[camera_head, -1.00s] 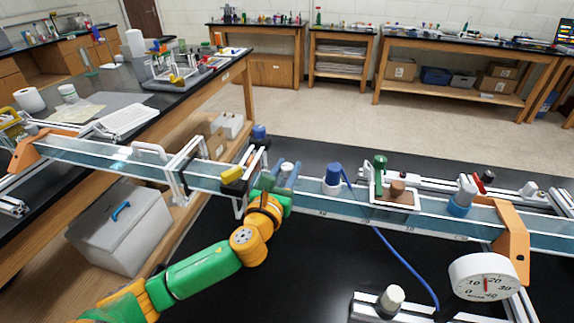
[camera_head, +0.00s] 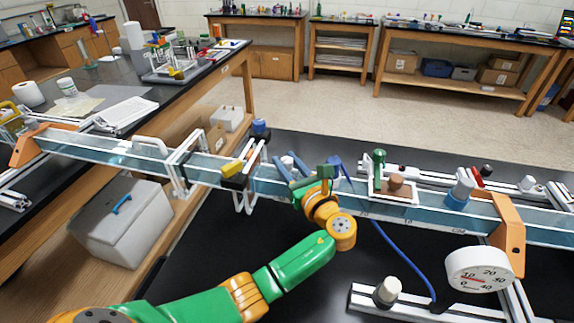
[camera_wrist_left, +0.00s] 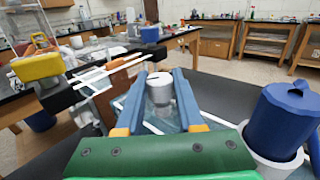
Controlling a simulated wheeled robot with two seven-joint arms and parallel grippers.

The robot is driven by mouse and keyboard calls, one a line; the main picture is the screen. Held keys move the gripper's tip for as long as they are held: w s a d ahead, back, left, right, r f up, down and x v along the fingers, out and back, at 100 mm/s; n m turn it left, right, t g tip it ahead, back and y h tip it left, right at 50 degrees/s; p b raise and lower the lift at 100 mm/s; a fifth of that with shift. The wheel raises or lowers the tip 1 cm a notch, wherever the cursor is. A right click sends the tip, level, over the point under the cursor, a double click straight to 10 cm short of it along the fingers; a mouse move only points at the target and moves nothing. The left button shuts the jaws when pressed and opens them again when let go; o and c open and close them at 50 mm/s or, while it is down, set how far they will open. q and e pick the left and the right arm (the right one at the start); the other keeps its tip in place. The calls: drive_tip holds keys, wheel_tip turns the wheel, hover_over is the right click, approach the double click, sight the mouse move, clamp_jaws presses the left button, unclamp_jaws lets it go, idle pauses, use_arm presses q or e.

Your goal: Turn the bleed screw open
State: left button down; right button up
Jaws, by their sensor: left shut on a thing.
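The bleed screw is a pale grey knob with a slotted top (camera_wrist_left: 160,88), standing on the clear channel (camera_head: 418,212). It also shows in the head view (camera_head: 288,161), partly hidden by my fingers. My left gripper (camera_wrist_left: 160,92) is shut on the knob, with one blue finger on each side of it. In the head view my left gripper (camera_head: 292,166) reaches the channel with the arm coming from the lower left. My right gripper is not in view.
A blue-capped fitting (camera_wrist_left: 283,120) stands close on the right, with a blue tube (camera_head: 400,258). A yellow block (camera_head: 232,168) sits on the left. A round dial gauge (camera_head: 479,268) and a white knob (camera_head: 388,290) are in front at the right.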

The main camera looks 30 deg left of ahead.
sight(290, 166)
use_arm(q)
drive_tip(key=shift+n+g+y, duration=0.3)
drive_tip(key=shift+n+g, duration=0.1)
drive_tip(key=shift+g, duration=0.1)
drive_tip(key=c, duration=0.5)
unclamp_jaws()
drive_tip(key=shift+c, duration=0.2)
drive_tip(key=b+v, duration=0.2)
drive_tip(key=v, duration=0.4)
drive_tip(key=shift+s+d+f, duration=0.1)
drive_tip(key=shift+s+d, duration=0.05)
drive_tip(key=shift+d, duration=0.15)
drive_tip(key=shift+s+d, duration=0.15)
drive_tip(key=shift+d, duration=0.1)
drive_tip(key=shift+a, duration=0.15)
